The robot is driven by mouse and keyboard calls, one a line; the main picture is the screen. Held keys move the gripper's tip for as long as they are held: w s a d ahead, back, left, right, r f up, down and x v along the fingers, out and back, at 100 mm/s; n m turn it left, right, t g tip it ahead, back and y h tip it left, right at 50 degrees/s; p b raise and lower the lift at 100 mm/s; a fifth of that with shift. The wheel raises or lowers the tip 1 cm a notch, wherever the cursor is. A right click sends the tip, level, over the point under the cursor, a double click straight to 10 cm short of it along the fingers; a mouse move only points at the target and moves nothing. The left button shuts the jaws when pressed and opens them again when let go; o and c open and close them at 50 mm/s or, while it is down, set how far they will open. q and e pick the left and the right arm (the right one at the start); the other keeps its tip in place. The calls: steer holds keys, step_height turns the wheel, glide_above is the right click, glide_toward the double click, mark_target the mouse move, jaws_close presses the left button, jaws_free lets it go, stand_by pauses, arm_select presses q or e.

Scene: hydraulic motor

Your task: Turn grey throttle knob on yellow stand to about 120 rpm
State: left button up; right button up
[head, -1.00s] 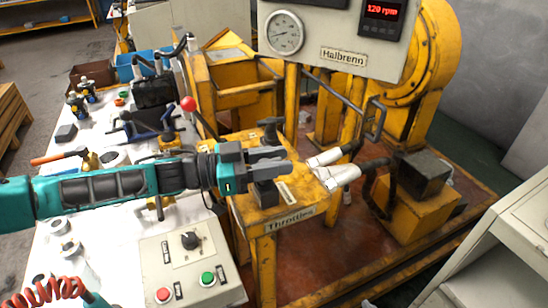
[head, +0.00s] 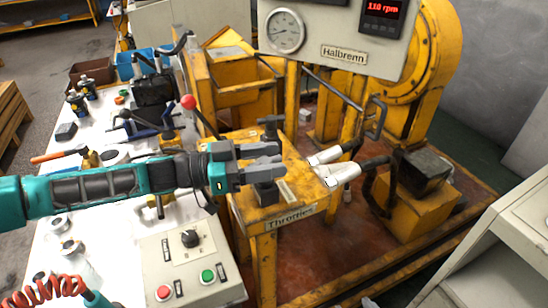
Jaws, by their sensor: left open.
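The yellow stand (head: 305,190) carries a plate reading "Throttles". A dark lever with a crosswise top (head: 269,124) stands at its far edge. A dark block (head: 266,194) stands nearer, just below my left gripper (head: 279,161). That gripper reaches in from the left, level over the stand, with its two grey fingers apart. The fingers cover the top of the dark block, so I cannot tell whether they touch a grey knob there. The red display (head: 382,9) at the top right appears to read 110 rpm. My right gripper is not in view.
A control box (head: 190,265) with a black knob and red and green buttons sits at the front left. A lever with a red ball (head: 188,102) rises left of the stand. A round gauge (head: 285,31) hangs above.

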arm_select(q)
steer(key=s+a, duration=0.2)
steer(key=a, duration=0.9)
steer(key=shift+a, duration=0.15)
